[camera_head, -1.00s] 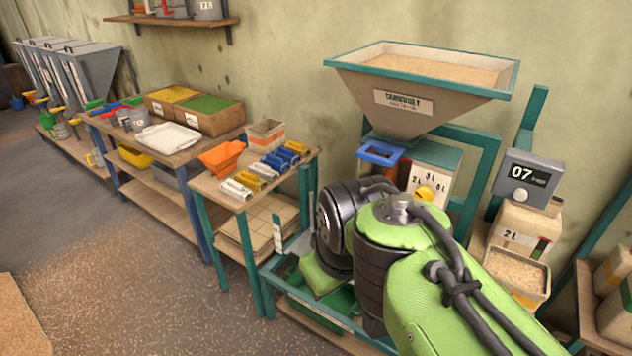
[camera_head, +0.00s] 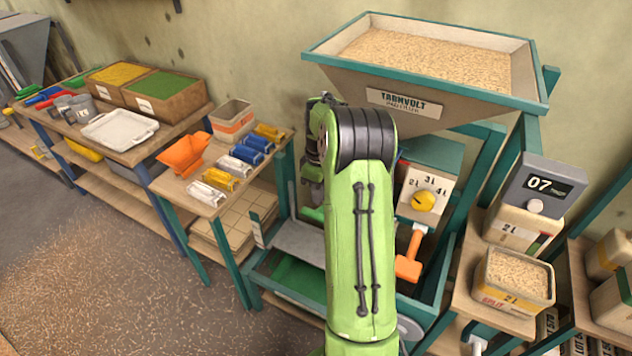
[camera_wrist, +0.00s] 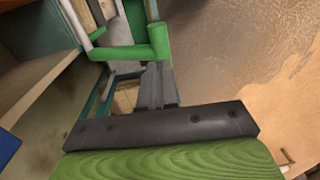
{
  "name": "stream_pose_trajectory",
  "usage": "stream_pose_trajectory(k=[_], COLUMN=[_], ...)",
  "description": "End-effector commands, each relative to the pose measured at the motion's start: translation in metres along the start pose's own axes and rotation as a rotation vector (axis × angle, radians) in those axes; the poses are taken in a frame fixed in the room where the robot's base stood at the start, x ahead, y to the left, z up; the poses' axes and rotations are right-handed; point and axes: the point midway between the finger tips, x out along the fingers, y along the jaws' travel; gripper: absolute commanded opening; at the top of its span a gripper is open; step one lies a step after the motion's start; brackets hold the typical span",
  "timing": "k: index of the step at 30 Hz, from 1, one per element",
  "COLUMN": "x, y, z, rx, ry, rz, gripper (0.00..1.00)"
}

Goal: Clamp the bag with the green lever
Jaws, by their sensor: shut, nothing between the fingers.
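The green lever (camera_wrist: 158,40) is a bright green bar with a bend, near the top centre of the wrist view. In the head view a small green piece (camera_head: 313,214), probably the same lever, shows beside my arm under the hopper. My gripper (camera_wrist: 157,70) is shut and empty, its dark fingers pointing toward the green lever; I cannot tell whether they touch it. In the head view my arm hides most of the filling spout and my fingers. I cannot make out the bag clearly in either view.
The hopper (camera_head: 430,55) of grain stands above. A dial box (camera_head: 428,185) and orange handle (camera_head: 409,257) are right of my arm. A scale display (camera_head: 541,187) stands farther right. A small table (camera_head: 208,190) with coloured rolls is at left. Open floor lies at lower left.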

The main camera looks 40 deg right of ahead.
Motion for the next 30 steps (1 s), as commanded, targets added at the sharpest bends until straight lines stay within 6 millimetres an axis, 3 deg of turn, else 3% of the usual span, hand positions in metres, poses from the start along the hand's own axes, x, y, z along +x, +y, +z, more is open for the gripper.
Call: stream_pose_trajectory(k=[1,6,22,30], x=[0.012,0.033,0.041,0.065], y=[-0.001,-0.001,-0.001,-0.009], z=[0.0,0.0,-0.001,-0.001], rx=[0.0,0.0,-0.001,-0.005], ry=[-0.001,0.0,0.001,0.0], rz=[-0.003,-0.001,0.016,0.136], gripper=[0.0,0.0,0.0,0.0])
